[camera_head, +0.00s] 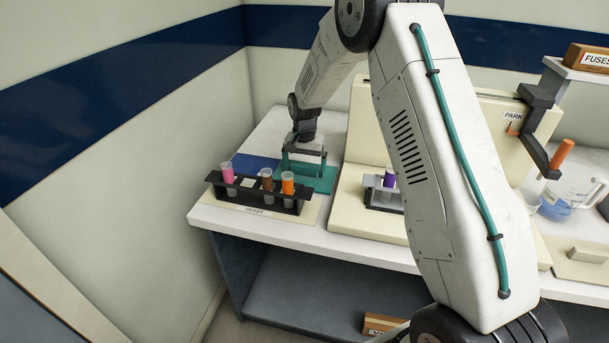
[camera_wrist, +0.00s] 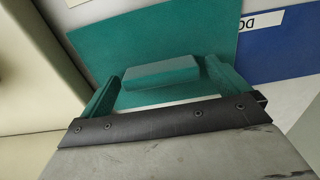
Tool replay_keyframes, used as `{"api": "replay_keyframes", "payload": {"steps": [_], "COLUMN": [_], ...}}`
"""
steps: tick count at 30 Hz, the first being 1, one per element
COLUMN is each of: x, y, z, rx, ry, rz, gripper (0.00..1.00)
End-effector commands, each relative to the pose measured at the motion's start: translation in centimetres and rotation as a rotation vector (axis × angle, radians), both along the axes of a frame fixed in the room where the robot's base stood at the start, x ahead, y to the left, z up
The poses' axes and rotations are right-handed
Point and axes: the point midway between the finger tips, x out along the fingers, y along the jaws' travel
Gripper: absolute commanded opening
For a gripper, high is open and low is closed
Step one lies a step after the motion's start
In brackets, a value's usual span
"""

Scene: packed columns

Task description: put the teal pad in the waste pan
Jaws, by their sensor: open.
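A small teal block, which looks like the teal pad (camera_wrist: 160,71), lies on a larger teal mat (camera_wrist: 150,35) in the wrist view. The mat also shows in the head view (camera_head: 322,184). My gripper (camera_head: 304,173) is open and low over the mat, pointing down behind the tube rack. In the wrist view its teal fingers (camera_wrist: 163,72) stand on either side of the pad, with gaps visible. The pad cannot be made out in the head view. I cannot pick out a waste pan in either view.
A black rack (camera_head: 262,195) with several tubes stands just in front of my gripper. A blue mat (camera_head: 254,167) lies left of the teal one. A cream machine (camera_head: 350,215) with a grey tube holder stands to the right. A jug (camera_head: 556,205) is farther right.

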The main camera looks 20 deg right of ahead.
Motion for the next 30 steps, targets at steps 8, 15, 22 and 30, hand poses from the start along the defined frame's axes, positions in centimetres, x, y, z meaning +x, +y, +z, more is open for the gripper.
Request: {"api": "replay_keyframes", "payload": {"steps": [8, 15, 22, 30], "x": [0.0, 0.0, 0.0, 0.1], "y": [0.0, 0.0, 0.0, -0.1], "z": [-0.8, -0.8, -0.7, 1.4], "rx": [0.0, 0.0, 0.0, 0.0], "ry": [-0.001, -0.001, -0.001, -0.004], "rz": [0.001, 0.001, 0.001, 0.0], "gripper": [1.0, 0.55, 0.55, 0.55]}}
